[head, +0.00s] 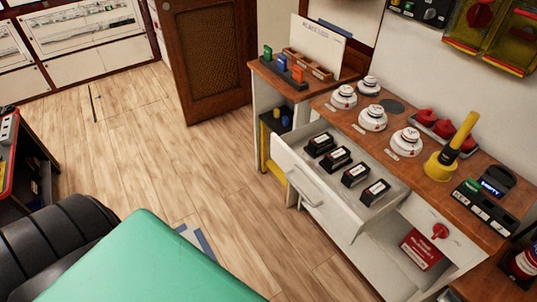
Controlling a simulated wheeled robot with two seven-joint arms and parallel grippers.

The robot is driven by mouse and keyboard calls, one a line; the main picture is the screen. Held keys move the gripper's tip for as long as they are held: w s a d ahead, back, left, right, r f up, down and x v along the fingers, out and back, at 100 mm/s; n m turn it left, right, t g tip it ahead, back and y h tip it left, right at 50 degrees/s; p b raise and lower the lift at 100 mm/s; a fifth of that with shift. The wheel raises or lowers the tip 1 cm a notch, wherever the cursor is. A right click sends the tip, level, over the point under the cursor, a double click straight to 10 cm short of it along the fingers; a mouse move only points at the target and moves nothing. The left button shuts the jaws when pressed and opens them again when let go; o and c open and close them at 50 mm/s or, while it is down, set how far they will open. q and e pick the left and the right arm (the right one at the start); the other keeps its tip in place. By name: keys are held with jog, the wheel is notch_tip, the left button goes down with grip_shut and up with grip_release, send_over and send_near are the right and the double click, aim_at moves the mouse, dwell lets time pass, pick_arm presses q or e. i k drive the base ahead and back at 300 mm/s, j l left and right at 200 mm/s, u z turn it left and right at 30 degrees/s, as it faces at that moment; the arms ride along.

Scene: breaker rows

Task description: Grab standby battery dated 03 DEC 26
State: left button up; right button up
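Several black batteries with white labels stand in a row in an open white drawer (283,160). The farthest battery (320,145) is at the drawer's back left, followed by a second battery (338,159) and a third battery (355,177). The nearest battery (374,193) is at the right end of the row. The dates on the labels are too small to read, so I cannot tell which one says 03 DEC 26. Neither gripper shows in the head view.
The wooden counter (388,147) above the drawer holds white round detectors (373,118), a yellow torch (454,145) and a black charger-like unit (487,207). The wooden floor (200,170) left of the drawer is clear.

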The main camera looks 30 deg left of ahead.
aim_at(335, 159)
jog(key=u, duration=0.75)
jog(key=i+l, duration=0.25)
jog(key=i, duration=0.15)
jog(key=i+l, duration=0.2)
jog(key=i, duration=0.25)
